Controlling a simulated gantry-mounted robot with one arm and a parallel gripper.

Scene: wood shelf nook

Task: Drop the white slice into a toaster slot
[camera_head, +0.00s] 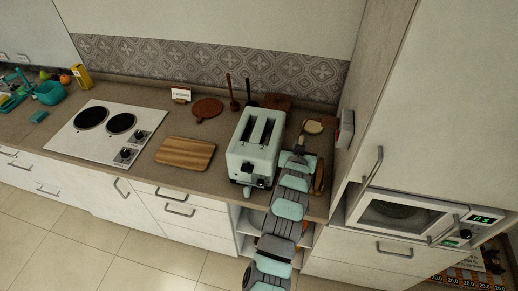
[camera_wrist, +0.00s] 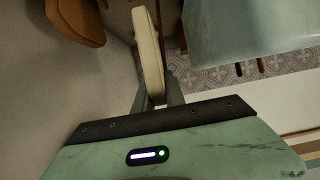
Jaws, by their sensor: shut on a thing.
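The white slice (camera_wrist: 148,55) is pale and flat and stands edge-on between the fingers of my gripper (camera_wrist: 156,98) in the wrist view. My gripper is shut on it. In the head view the slice (camera_head: 313,127) shows pale above my gripper (camera_head: 301,147), just right of the toaster. The pale green toaster (camera_head: 254,160) stands on the counter with two dark, long slots on top. The slice is beside the toaster, not over the slots. The toaster's side (camera_wrist: 245,25) also shows at the upper right of the wrist view.
A brown item (camera_head: 320,176) lies right of my arm, near the tall cabinet wall. A wooden board (camera_head: 185,153) and a white cooktop (camera_head: 100,132) lie left of the toaster. Dark upright utensils (camera_head: 233,92) stand behind it. A microwave (camera_head: 400,215) is at right.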

